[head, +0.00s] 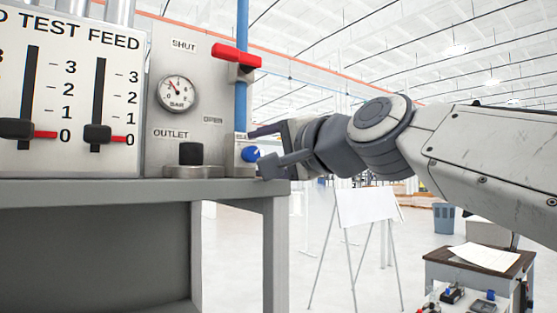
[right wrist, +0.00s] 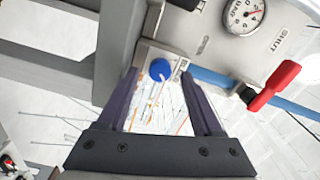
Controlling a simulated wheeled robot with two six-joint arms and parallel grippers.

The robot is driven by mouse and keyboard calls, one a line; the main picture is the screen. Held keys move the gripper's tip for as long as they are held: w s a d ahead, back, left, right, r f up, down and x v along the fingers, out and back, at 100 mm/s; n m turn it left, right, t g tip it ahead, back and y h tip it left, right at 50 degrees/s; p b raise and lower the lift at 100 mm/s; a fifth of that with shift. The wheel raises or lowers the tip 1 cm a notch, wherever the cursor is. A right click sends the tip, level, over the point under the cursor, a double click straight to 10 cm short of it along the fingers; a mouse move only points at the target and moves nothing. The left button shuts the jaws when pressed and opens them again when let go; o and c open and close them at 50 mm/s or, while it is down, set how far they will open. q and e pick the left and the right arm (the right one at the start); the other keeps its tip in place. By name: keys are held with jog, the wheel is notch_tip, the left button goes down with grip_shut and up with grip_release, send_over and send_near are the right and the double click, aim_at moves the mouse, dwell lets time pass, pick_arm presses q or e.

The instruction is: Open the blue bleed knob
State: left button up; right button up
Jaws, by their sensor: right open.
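The blue bleed knob (head: 250,154) sits low on the right side of the grey panel, below the blue pipe. In the right wrist view the blue knob (right wrist: 160,69) shows ahead, near the far ends of the two fingers. My right gripper (head: 262,150) is open, with its fingers spread on either side of the knob in the head view. In the right wrist view the gripper (right wrist: 157,75) has nothing between its fingers but the knob at the tips. I cannot tell whether a finger touches it. My left gripper is not in view.
A red lever handle (head: 236,57) sticks out above on the blue pipe (head: 241,105). A gauge (head: 177,93) and a black outlet knob (head: 190,153) are to the left, above the grey bench (head: 90,190). A whiteboard easel (head: 365,206) and a small table (head: 470,268) stand behind.

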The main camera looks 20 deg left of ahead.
jog(key=b+v, duration=0.2)
jog(key=v, duration=0.6)
jog(key=shift+b, duration=0.4)
